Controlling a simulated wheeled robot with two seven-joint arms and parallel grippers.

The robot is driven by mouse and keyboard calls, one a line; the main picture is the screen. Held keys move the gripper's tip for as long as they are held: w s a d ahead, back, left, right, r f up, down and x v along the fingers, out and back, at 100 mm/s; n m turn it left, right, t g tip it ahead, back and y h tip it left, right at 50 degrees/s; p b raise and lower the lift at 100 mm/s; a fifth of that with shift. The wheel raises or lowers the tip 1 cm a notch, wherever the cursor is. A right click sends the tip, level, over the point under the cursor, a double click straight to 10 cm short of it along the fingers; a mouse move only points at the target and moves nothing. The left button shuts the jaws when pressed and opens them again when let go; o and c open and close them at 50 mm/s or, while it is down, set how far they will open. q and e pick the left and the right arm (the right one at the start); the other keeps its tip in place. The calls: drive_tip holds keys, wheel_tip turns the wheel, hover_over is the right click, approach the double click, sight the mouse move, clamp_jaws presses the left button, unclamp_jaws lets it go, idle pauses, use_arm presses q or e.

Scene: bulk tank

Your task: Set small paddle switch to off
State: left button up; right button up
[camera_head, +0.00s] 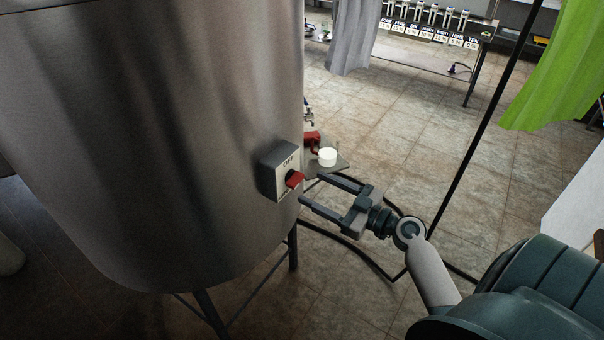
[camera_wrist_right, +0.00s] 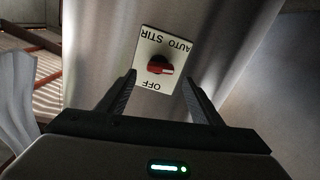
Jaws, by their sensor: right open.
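The small paddle switch (camera_head: 293,179) is a red knob on a pale plate (camera_head: 283,163) fixed to the side of a large steel tank (camera_head: 180,130). The plate reads OFF at its top in the head view. In the right wrist view the red switch (camera_wrist_right: 159,66) sits between the lettering AUTO STIR and OFF, with the plate upside down. My right gripper (camera_head: 311,187) is open, its fingers pointing at the switch from the right, just short of it. In the right wrist view the fingers (camera_wrist_right: 160,80) stand either side of the plate's lower part. My left gripper is not in view.
A low stand with a white cup-like object (camera_head: 327,157) and a red part (camera_head: 312,141) is just behind the switch. Dark hoses (camera_head: 345,240) lie on the tiled floor below my right gripper. A green curtain (camera_head: 560,70) hangs at the upper right.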

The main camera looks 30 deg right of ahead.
sight(300, 181)
drive_tip(key=p+x, duration=0.1)
drive_tip(key=x, duration=0.3)
drive_tip(key=shift+r+p, duration=0.15)
drive_tip(key=shift+p, duration=0.25)
drive_tip(key=shift+w+a, duration=0.2)
drive_tip(key=shift+w, duration=0.45)
drive_tip(key=c, duration=1.1)
